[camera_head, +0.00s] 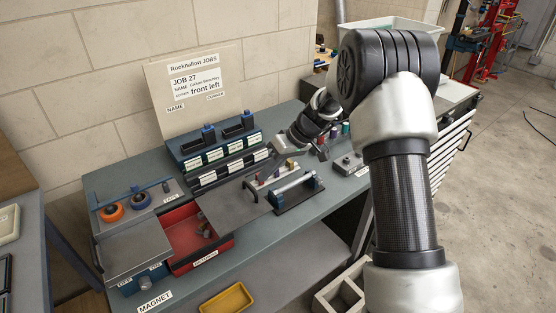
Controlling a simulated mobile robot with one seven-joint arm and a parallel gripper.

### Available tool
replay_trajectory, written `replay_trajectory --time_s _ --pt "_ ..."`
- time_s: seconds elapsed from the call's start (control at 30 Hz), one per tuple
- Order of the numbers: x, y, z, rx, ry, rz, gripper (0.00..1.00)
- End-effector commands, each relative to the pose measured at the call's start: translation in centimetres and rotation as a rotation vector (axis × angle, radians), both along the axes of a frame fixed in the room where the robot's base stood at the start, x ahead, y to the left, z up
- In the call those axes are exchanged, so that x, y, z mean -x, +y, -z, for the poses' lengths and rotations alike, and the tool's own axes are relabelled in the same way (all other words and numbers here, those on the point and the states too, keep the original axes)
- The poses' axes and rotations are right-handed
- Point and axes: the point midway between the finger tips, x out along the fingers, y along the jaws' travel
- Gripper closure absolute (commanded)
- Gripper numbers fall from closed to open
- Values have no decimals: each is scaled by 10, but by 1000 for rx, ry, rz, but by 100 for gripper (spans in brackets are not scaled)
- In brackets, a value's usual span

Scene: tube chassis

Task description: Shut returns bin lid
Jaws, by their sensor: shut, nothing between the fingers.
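The returns bin (205,257) is a red open-topped box with a label on its front, on the bench at centre left. Its inside shows, with a small grey item (206,231) in it. A flat dark grey lid plate (236,204) lies at the bin's right side and leaves the bin's left part uncovered. Whether it slides or hinges is not clear. My gripper (270,160) is shut and empty, above the bench behind and to the right of the plate, apart from it as far as I can tell.
A grey-lidded blue bin (153,277) adjoins on the left. Tape rolls (112,212) sit behind it. A blue labelled rack (215,150) stands at the back below the job board (193,88). A fixture with a metal bar (296,190) stands close right of the plate.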

Motion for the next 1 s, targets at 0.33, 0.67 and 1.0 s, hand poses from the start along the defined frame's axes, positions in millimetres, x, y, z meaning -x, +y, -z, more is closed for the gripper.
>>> replay_trajectory --time_s 0.33,0.67,1.0 --pt "13 19 3 -1 -2 1 100" --pt "15 22 4 -1 -1 0 100" --pt "63 93 9 0 -3 -5 100"
